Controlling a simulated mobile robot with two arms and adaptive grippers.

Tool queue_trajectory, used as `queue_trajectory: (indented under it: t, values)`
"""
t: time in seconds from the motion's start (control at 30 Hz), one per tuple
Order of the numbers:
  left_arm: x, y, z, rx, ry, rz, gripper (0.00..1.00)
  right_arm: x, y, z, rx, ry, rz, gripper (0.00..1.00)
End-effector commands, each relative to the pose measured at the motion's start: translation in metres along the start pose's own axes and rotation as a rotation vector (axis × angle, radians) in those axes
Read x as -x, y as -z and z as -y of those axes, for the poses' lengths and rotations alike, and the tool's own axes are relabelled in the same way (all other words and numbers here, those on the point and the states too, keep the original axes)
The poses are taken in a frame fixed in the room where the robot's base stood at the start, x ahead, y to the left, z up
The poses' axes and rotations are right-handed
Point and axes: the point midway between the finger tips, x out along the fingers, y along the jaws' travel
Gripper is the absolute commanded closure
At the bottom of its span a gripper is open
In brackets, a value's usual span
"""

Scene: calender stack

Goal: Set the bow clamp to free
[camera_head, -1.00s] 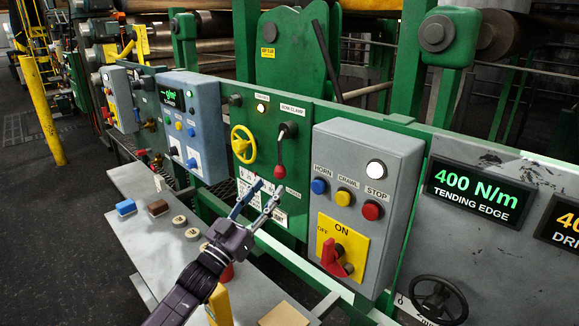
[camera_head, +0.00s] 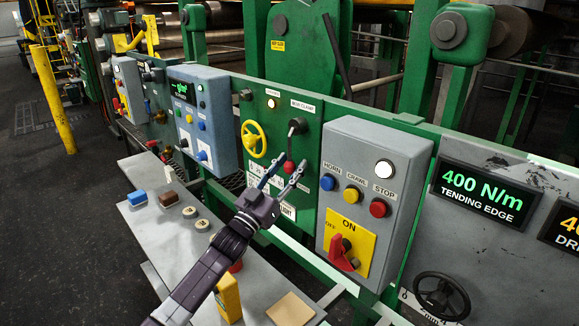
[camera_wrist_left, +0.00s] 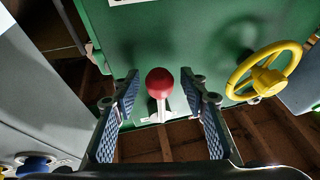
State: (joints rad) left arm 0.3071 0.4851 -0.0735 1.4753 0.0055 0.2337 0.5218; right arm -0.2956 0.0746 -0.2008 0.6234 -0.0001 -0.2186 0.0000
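The bow clamp lever (camera_head: 293,146) sits on the green panel under a "BOW CLAMP" label (camera_head: 303,106). It hangs down from a black hub and ends in a red knob (camera_head: 289,168). My left gripper (camera_head: 291,164) is open, with its fingertips at the knob. In the left wrist view the red knob (camera_wrist_left: 160,82) lies between the two spread fingertips, with a visible gap on each side. A pale shaft shows below the knob there. Labels low on the panel are partly hidden by my fingers. My right gripper is not in view.
A yellow handwheel (camera_head: 254,139) is left of the lever. A grey box (camera_head: 408,160) with HORN, CRAWL and STOP buttons and a red switch juts out to the right.

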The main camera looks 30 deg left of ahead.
Motion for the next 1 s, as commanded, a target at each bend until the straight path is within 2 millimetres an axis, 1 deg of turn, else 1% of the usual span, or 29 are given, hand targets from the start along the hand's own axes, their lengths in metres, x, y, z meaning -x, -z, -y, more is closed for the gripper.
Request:
queue_trajectory:
  t: [0.03, 0.3, 0.37, 0.63, 0.77, 1.0]
  values:
    - [0.0, 0.0, 0.0, 0.0, 0.0, 0.0, 0.65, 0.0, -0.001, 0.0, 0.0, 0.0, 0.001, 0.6]
    - [0.0, 0.0, 0.0, 0.0, 0.0, 0.0, 0.95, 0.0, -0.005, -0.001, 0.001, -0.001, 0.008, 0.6]
    - [0.0, 0.0, 0.0, 0.0, 0.0, 0.0, 1.0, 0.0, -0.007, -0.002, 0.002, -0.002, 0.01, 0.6]
    - [0.0, 0.0, 0.0, 0.001, 0.001, 0.0, 1.0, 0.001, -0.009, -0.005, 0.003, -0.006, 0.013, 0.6]
    - [0.0, 0.002, -0.002, 0.016, 0.007, 0.003, 1.0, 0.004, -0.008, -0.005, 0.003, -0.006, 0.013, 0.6]
    - [-0.001, 0.005, -0.013, 0.115, 0.045, 0.024, 1.0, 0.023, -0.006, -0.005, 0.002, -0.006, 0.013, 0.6]
